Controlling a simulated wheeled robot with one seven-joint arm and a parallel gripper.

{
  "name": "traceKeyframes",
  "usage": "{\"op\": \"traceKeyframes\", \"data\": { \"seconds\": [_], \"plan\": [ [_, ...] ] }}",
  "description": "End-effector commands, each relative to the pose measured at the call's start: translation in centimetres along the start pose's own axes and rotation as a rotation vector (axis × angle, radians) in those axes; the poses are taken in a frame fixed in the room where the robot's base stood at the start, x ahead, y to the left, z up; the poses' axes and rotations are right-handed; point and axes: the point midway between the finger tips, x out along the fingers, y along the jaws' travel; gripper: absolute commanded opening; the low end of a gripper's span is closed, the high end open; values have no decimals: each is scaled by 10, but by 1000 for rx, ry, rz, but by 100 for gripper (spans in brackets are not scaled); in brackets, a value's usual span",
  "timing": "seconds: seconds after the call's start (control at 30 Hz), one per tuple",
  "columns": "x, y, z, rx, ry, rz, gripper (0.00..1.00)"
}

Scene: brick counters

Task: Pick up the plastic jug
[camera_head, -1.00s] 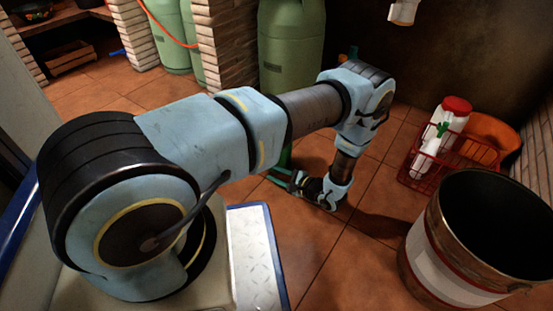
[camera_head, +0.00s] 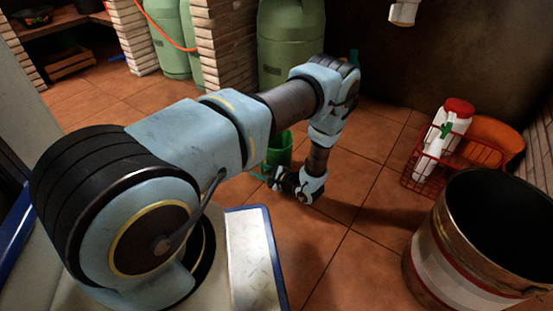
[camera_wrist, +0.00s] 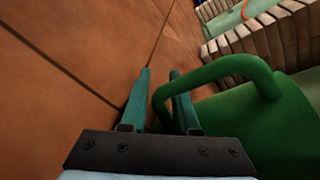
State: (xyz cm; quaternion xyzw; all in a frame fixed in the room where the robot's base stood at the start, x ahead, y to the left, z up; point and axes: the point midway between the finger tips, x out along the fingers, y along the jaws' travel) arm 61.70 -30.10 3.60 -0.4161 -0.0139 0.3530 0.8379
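The plastic jug is green with a looped handle. In the head view the jug (camera_head: 282,146) stands on the tiled floor, partly hidden behind my arm. In the wrist view its body (camera_wrist: 275,125) fills the lower right, and its handle (camera_wrist: 225,68) arches left toward my fingers. My gripper (camera_wrist: 160,75) is open, with its two green fingers apart. The bent left end of the handle shows between the fingers and crosses in front of the right one. I cannot tell whether it touches them. In the head view my gripper (camera_head: 266,174) is low, beside the jug.
A large metal drum (camera_head: 430,262) stands at the lower right. Behind it are a red wire basket (camera_head: 425,180) with a white bottle and an orange container (camera_head: 496,133). Green gas cylinders (camera_head: 290,45) and brick pillars (camera_head: 222,45) stand at the back. Floor between arm and drum is clear.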

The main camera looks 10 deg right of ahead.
Motion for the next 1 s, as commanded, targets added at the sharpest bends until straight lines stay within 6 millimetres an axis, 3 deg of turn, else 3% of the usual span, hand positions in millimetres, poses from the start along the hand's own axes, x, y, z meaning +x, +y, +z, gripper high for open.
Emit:
{"op": "traceKeyframes", "data": {
  "seconds": [0.03, 0.23, 0.83, 1.0],
  "plan": [
    [0, 0, 0, 0, 0, 0, 22],
    [0, 0, 0, 0, 0, 0, 0],
    [-1, 0, 0, 0, 0, 0, 0],
    [-5, -12, 9, -1, 0, -2, 0]
  ]
}}
